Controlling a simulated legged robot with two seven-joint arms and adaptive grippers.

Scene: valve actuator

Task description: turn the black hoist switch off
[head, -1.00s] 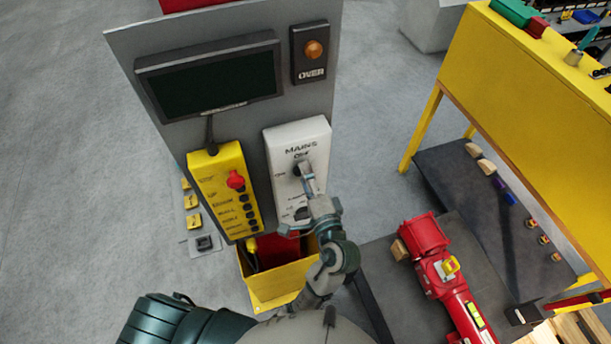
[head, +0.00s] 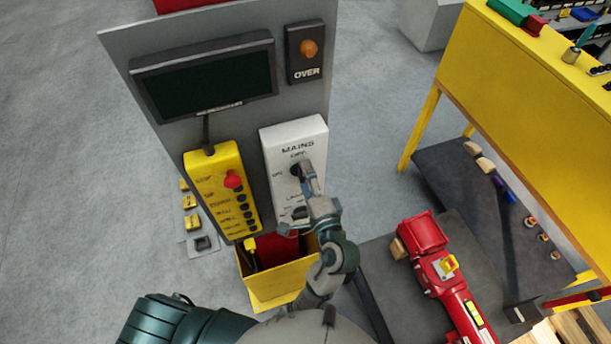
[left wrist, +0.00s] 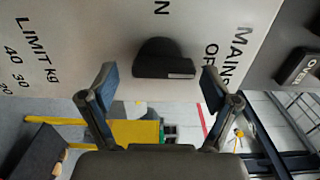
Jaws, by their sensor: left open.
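The black switch knob (head: 295,169) sits on the white MAINS box (head: 287,139), partly covered by my gripper in the head view. In the left wrist view the black knob (left wrist: 163,60) shows whole, with a pale strip along one edge. The lettering MAINS and part of OFF is on the right there. My left gripper (head: 298,201) is in front of the white box. In the left wrist view its fingers (left wrist: 160,80) are open, one on each side of the knob and apart from it. My right gripper is not in view.
A yellow pendant with a red button (head: 233,179) hangs left of the box. A dark screen (head: 205,80) and an orange lamp (head: 308,48) are above. A yellow bin (head: 280,284) is below. A red tool (head: 447,268) lies right, near a yellow bench (head: 520,105).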

